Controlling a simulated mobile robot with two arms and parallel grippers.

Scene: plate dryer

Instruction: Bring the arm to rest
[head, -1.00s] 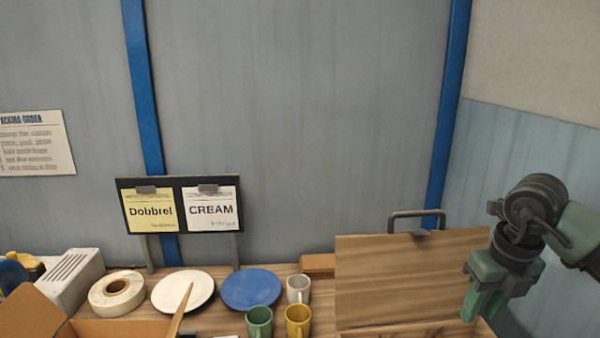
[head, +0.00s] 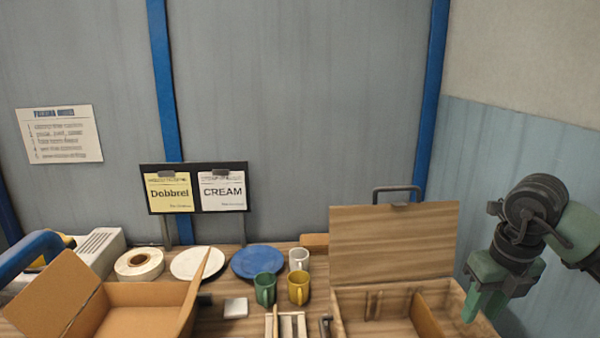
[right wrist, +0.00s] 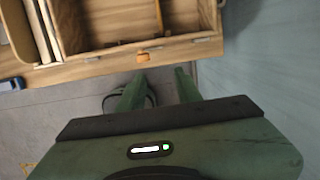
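My right gripper (head: 485,306) hangs at the right of the head view with its green fingers pointing down. It is beside the right edge of the open wooden box (head: 395,245), and it holds nothing. In the right wrist view my right gripper (right wrist: 158,82) shows two green fingers apart, with an empty gap between them. The wooden box's front edge (right wrist: 110,66) lies beyond the fingertips there. My left gripper is not in view.
An open cardboard box (head: 145,293) stands at the front left. A white plate (head: 197,263), a blue plate (head: 257,262), a green mug (head: 264,288), a yellow mug (head: 298,287) and a tape roll (head: 139,264) stand behind. A sign stand (head: 195,190) rises at the back.

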